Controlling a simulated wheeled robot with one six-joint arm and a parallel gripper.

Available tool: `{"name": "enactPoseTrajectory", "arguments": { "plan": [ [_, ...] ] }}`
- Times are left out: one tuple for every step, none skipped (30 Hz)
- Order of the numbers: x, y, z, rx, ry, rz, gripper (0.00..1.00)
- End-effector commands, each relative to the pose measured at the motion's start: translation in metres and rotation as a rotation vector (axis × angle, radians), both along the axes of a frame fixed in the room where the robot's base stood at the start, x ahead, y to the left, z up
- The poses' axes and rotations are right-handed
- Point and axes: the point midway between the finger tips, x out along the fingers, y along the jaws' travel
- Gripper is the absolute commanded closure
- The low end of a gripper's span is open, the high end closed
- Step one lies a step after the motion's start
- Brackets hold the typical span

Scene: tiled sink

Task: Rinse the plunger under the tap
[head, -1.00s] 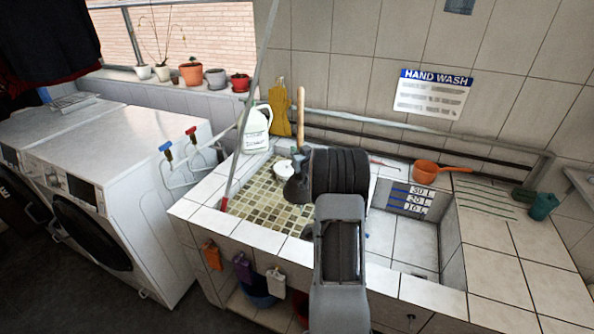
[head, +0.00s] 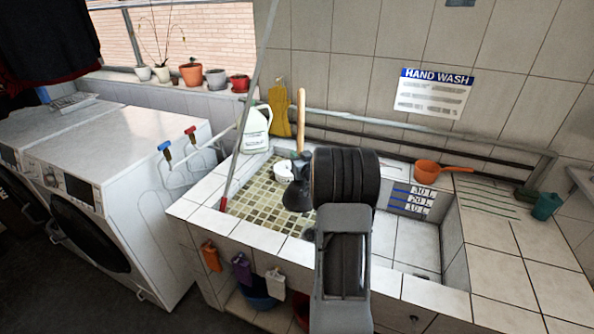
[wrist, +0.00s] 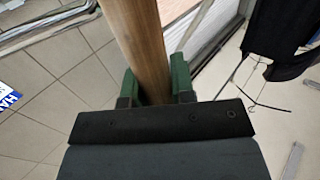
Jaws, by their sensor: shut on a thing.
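The plunger has a wooden handle (head: 301,115) and a dark rubber cup (head: 297,196). It is held roughly upright, cup down, over the left basin with mosaic tiles (head: 252,200). In the wrist view the wooden handle (wrist: 140,40) runs between the two green fingers of my gripper (wrist: 155,78), which is shut on it. In the head view my arm hides most of the gripper. A blue-handled tap (head: 166,150) and a red-handled tap (head: 190,133) stand on white pipes left of the basin. I see no water running.
A white round item (head: 283,170) is in the left basin near the plunger. The right basin (head: 410,245) looks empty. An orange pan (head: 430,170) sits on the back ledge. Washing machines (head: 120,155) stand left.

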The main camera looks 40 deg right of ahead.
Motion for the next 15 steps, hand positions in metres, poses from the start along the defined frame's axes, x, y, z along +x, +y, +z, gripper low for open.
{"name": "enactPoseTrajectory", "arguments": {
  "plan": [
    [-0.004, 0.002, 0.0, -0.002, -0.003, 0.0, 1.0],
    [-0.007, 0.003, 0.0, -0.002, -0.003, 0.0, 1.0],
    [-0.01, 0.004, 0.0, -0.002, -0.003, -0.001, 1.0],
    [-0.012, 0.005, 0.0, -0.002, -0.003, -0.001, 1.0],
    [-0.014, 0.006, 0.0, 0.0, -0.002, -0.001, 1.0],
    [-0.017, 0.007, 0.001, -0.002, -0.003, -0.001, 1.0],
    [-0.019, 0.008, 0.001, -0.001, -0.002, -0.002, 1.0],
    [-0.022, 0.009, 0.0, 0.0, -0.002, -0.002, 1.0],
    [-0.024, 0.01, 0.0, 0.0, -0.002, -0.002, 1.0],
    [-0.026, 0.011, 0.001, -0.001, -0.003, -0.001, 1.0],
    [-0.027, 0.012, 0.001, -0.001, -0.003, -0.001, 1.0],
    [-0.029, 0.013, 0.001, -0.001, -0.003, -0.001, 1.0],
    [-0.03, 0.013, 0.001, -0.001, -0.003, -0.001, 1.0],
    [-0.031, 0.014, 0.001, -0.001, -0.003, -0.001, 1.0],
    [-0.032, 0.014, 0.001, -0.001, -0.003, -0.001, 1.0]
  ]
}}
